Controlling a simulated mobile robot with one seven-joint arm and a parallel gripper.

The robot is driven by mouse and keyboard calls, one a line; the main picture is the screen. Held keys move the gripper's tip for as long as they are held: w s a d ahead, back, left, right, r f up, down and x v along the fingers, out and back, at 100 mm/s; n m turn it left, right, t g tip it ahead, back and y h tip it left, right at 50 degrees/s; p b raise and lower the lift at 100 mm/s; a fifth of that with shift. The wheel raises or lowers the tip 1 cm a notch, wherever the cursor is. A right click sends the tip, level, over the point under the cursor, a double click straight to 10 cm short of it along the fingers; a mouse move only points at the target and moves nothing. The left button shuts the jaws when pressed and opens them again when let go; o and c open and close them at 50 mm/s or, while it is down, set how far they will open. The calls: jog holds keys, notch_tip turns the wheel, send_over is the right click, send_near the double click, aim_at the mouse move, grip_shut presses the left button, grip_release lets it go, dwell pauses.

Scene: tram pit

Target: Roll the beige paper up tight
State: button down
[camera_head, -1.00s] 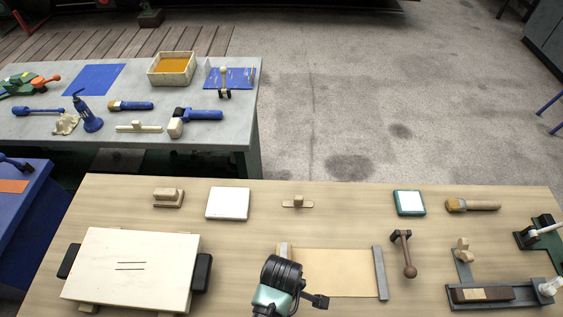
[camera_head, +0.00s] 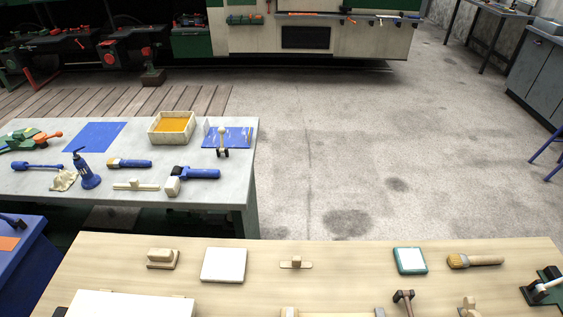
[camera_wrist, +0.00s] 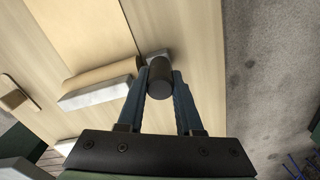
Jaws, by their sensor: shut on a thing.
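In the head view only a sliver of the paper's far end is at the bottom edge, beside the top of a grey bar (camera_head: 379,312). My gripper (camera_wrist: 160,82) is shut on a dark cylindrical grip (camera_wrist: 160,76), with a small grey block behind it, to the right of the paper. What the grip joins to is hidden. My gripper is outside the head view.
On the wooden bench (camera_head: 345,268) stand a white tile (camera_head: 223,264), a wooden block (camera_head: 162,258), a teal-edged pad (camera_head: 410,260) and a brush (camera_head: 475,260). A pivoted brown lever (camera_head: 403,298) stands right of the paper. Bare floor (camera_wrist: 275,70) lies beyond the bench edge.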

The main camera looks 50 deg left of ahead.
jog(key=shift+w+d, duration=1.7)
jog(key=shift+w, duration=0.2)
jog(key=shift+w+d, duration=1.65)
jog(key=shift+w, duration=0.25)
jog(key=shift+w+d+b, duration=0.85)
jog(key=shift+w+d, duration=0.8)
jog(key=shift+w, duration=0.3)
jog(key=shift+w+d+b, duration=0.8)
jog(key=shift+w+d, duration=0.8)
jog(key=shift+w, duration=0.3)
jog(key=c, duration=0.5)
grip_release()
jog(key=shift+a, duration=0.1)
